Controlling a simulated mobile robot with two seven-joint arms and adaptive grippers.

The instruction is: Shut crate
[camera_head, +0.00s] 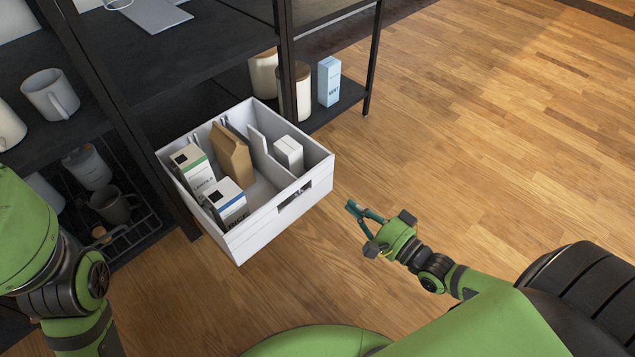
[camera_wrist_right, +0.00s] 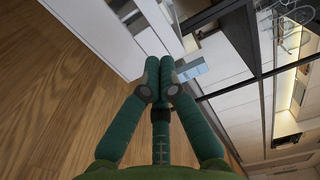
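The white crate (camera_head: 266,229) is pulled out from the black shelf unit in the head view. Its front wall, with a slot-shaped handle opening (camera_head: 293,196), faces my right gripper. My right gripper (camera_head: 353,206) is a short way to the right of that front wall, apart from it. In the right wrist view, the right gripper's fingertips (camera_wrist_right: 159,62) are together with nothing between them. My left arm shows at the left edge of the head view, but its gripper is out of view.
The crate holds a brown paper bag (camera_head: 232,153) and several cartons, including a white box (camera_head: 288,153). The black shelf (camera_head: 205,45) stands behind and left of it. Canisters and a light blue carton (camera_head: 329,81) sit on the lower shelf. The wooden floor at right is clear.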

